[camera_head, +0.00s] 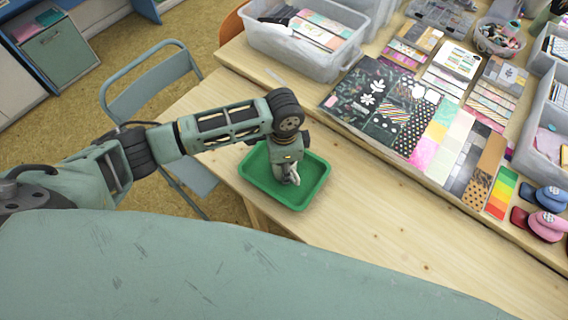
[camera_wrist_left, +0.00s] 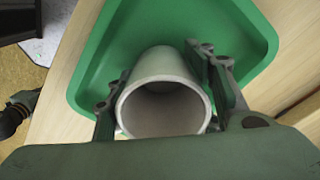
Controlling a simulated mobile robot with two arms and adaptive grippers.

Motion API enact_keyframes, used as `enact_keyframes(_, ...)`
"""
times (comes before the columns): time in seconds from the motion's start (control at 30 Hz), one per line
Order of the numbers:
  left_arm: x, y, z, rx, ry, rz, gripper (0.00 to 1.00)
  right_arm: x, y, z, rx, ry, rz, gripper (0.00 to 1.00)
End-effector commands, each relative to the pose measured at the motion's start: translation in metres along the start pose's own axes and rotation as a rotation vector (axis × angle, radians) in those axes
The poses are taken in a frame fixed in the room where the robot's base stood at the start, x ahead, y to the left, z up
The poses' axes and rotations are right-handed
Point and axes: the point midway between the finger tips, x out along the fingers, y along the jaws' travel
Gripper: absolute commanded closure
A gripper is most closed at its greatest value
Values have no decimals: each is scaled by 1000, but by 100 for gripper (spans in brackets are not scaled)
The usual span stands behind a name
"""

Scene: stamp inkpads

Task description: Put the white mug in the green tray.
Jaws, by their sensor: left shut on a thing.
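The green tray (camera_head: 314,183) lies on the wooden table near its left edge; it also fills the back of the left wrist view (camera_wrist_left: 130,40). My left gripper (camera_head: 291,180) is over the tray, pointing down. In the left wrist view my left gripper (camera_wrist_left: 165,95) is shut on the white mug (camera_wrist_left: 163,65), with one finger on each side of it. The mug's open rim faces the wrist camera. In the head view the mug is mostly hidden by the gripper. I cannot tell whether its base touches the tray floor. My right gripper is not in view.
Patterned paper sheets (camera_head: 385,110) cover the table to the right. A clear bin (camera_head: 300,50) stands behind, with stamps (camera_head: 548,225) at the far right. A folding chair (camera_head: 150,85) is left of the table. The front strip of table is bare.

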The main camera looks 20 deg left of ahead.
Motion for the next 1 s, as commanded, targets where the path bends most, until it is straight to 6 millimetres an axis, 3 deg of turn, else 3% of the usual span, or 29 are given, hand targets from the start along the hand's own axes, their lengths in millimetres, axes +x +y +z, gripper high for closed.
enact_keyframes(0.37,4,0,-1,0,1,-1,87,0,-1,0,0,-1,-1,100)
enact_keyframes(0.4,4,0,-1,0,1,-1,49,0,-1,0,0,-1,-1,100)
enact_keyframes(0.6,4,0,0,0,1,-1,33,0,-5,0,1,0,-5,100)
enact_keyframes(1.0,-5,-1,-1,0,3,-2,33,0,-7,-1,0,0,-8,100)
